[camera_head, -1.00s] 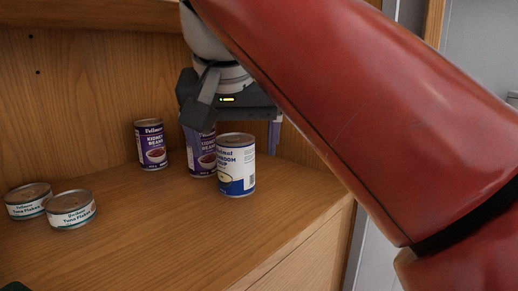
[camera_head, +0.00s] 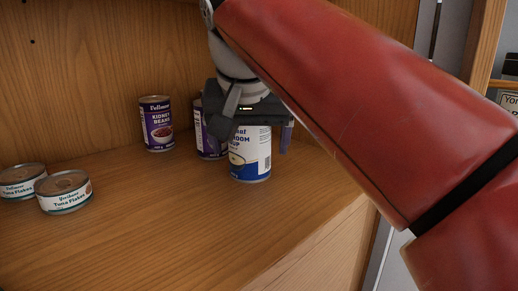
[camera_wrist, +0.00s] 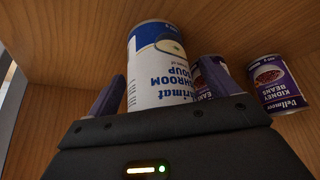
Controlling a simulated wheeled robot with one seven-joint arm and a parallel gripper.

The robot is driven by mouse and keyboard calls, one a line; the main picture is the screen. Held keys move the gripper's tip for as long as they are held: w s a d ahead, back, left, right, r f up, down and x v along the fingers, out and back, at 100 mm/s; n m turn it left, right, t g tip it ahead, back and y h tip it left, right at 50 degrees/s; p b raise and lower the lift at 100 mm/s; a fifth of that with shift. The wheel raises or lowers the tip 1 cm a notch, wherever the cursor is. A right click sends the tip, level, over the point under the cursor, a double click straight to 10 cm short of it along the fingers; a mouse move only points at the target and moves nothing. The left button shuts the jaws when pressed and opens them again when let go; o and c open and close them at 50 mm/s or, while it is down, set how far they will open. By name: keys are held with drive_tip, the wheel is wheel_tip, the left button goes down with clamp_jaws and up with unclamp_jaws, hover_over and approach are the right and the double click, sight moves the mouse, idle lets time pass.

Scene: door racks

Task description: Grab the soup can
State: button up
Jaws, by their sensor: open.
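The soup can (camera_head: 250,155), white and blue with a mushroom soup label, stands upright on the wooden shelf in the head view. My gripper (camera_head: 254,140) is open and above it, with the can's top hidden behind the gripper body. In the wrist view the soup can (camera_wrist: 158,65) appears upside down, between the two purple-grey fingers of my gripper (camera_wrist: 118,95). The fingers lie on either side of the can's upper part. I cannot tell whether either finger touches it.
A purple kidney beans can (camera_head: 209,135) stands close behind and left of the soup can. Another kidney beans can (camera_head: 157,125) stands further left. Two tuna tins (camera_head: 64,192) sit at the far left. The wooden shelf (camera_head: 160,220) is clear in front.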

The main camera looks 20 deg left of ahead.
drive_tip(key=c, duration=1.3)
drive_tip(key=shift+r, duration=0.15)
